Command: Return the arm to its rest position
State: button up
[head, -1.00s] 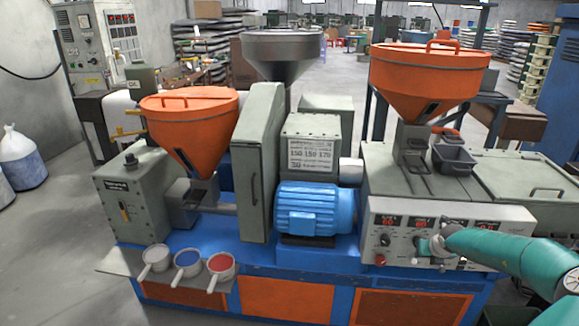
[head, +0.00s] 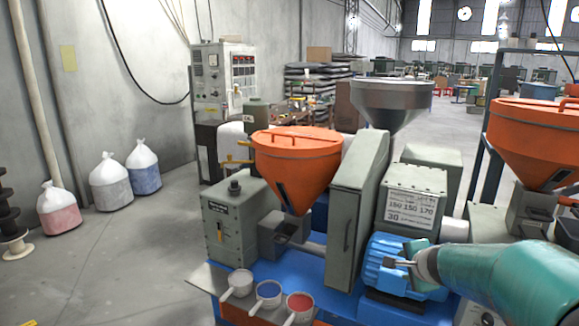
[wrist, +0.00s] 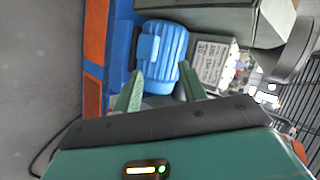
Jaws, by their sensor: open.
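My teal arm enters the head view from the lower right. My gripper (head: 408,258) is at its left end, in front of the blue motor (head: 378,268) in the picture. In the wrist view my gripper (wrist: 160,86) shows two green fingers spread apart with nothing between them. The ribbed blue motor (wrist: 163,50) lies beyond the fingertips; I see no contact.
Sacks (head: 110,180) stand by the left wall. Floor (head: 130,260) left of the machine is clear.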

jog(key=s+a+r+n+g+y, duration=0.1)
jog(key=s+a+r+n, duration=0.1)
jog(key=s+a+n, duration=0.4)
jog(key=s+a+r+n+g+y, duration=0.1)
jog(key=s+a+r+n, duration=0.2)
jog(key=s+a, duration=0.35)
jog(key=s+a+n+g, duration=0.1)
jog(key=s+n, duration=0.3)
jog(key=s, duration=0.4)
jog(key=s+a+n+g+h, duration=0.1)
jog(key=s+a+n, duration=0.2)
jog(key=s, duration=0.5)
jog(key=shift+s+a+f+n+g, duration=0.3)
jog(key=shift+a+n, duration=0.05)
jog(key=shift+n, duration=0.25)
jog(key=shift+c, duration=0.6)
jog(key=shift+d, duration=0.2)
